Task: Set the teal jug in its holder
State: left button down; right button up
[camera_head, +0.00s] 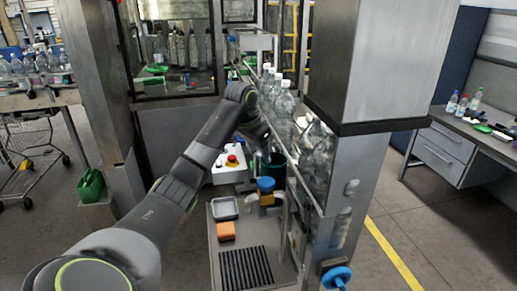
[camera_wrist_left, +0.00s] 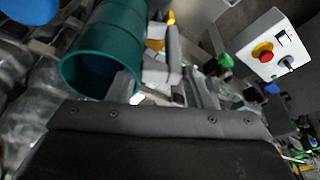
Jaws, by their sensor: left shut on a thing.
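The teal jug (camera_head: 275,172) shows in the head view beside the bottle line, just above the back of the grey work surface. In the left wrist view the jug (camera_wrist_left: 100,55) is a large teal cylinder, tilted in the picture, with its open mouth facing the camera. My left gripper (camera_head: 266,157) reaches down at the jug's rim and is shut on the jug's side. Its fingers (camera_wrist_left: 150,80) show next to the rim in the wrist view. I cannot make out the jug's holder for certain. My right gripper is in neither view.
A white control box (camera_head: 231,167) with a red button stands left of the jug. The grey work surface (camera_head: 285,240) holds a grey tray (camera_head: 224,208), an orange block (camera_head: 225,231) and a blue-topped item (camera_head: 266,186). Clear bottles (camera_head: 283,105) line the right. A steel post (camera_head: 338,215) stands right.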

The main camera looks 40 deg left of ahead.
pick_arm(q)
jog(key=shift+f, duration=0.4)
jog(key=c, duration=0.6)
grip_release()
jog(key=shift+c, duration=0.2)
jog(key=shift+s, duration=0.1)
